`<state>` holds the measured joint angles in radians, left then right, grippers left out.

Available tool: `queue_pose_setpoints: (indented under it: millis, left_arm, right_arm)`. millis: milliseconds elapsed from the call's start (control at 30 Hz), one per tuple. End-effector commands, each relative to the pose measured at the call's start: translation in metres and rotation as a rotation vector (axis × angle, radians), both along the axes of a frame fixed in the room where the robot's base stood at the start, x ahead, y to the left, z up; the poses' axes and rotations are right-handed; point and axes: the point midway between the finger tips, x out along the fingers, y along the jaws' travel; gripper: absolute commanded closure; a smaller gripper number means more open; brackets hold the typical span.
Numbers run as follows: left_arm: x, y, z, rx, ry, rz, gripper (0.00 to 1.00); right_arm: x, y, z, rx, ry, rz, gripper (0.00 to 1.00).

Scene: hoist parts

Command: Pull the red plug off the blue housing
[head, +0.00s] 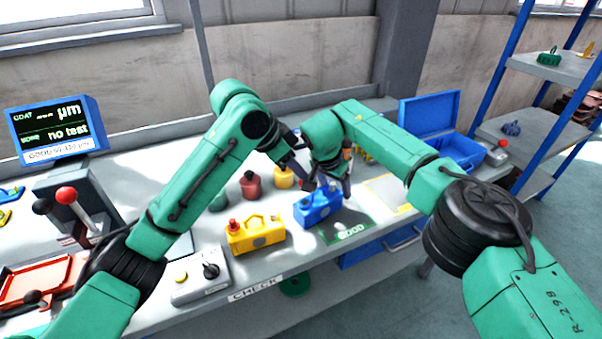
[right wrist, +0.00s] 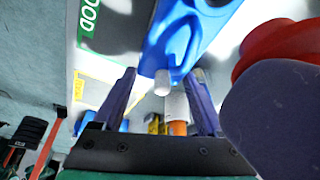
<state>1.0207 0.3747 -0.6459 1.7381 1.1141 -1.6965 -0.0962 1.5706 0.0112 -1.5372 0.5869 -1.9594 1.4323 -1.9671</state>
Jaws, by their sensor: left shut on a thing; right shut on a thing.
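The blue housing (head: 316,210) stands on the bench beside the green-edged GOOD mat. In the right wrist view its blue end (right wrist: 185,45) reaches between the fingers, with a bare white stub (right wrist: 162,82) showing. My right gripper (head: 334,186) is shut on the housing from above; its fingers also show in the right wrist view (right wrist: 165,78). My left gripper (head: 305,178) is close beside it. In the right wrist view a large purple finger covers part of the red plug (right wrist: 285,42), which appears held by my left gripper, apart from the housing. The plug is hidden in the head view.
A yellow housing (head: 256,236) with a red plug stands left of the blue one. Red (head: 251,186) and yellow (head: 284,178) containers stand behind. A grey switch box (head: 200,283) is at the front edge. An open blue case (head: 440,118) stands back right.

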Motion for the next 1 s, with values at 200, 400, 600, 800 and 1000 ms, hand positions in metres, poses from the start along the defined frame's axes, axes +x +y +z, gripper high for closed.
queue_pose_setpoints:
  millis: [200,400,600,800,1000]
  left_arm:
    - [0.0,0.0,0.0,0.0,0.0,0.0,1.0]
    - [0.0,0.0,0.0,0.0,0.0,0.0,1.0]
    - [0.0,0.0,0.008,0.0,0.0,0.0,1.0]
    - [0.0,0.0,0.029,0.0,0.0,0.0,1.0]
    - [0.0,0.0,0.043,0.0,0.0,0.0,1.0]
  right_arm:
    - [0.0,0.0,0.001,0.001,-0.002,0.0,0.0]
    - [0.0,0.0,-0.001,-0.001,0.001,0.0,0.0]
    - [0.0,0.0,0.014,0.0,-0.001,0.0,0.0]
    - [0.0,0.0,0.061,0.0,-0.002,0.0,0.0]
    - [0.001,0.0,0.11,0.001,-0.003,0.0,0.0]
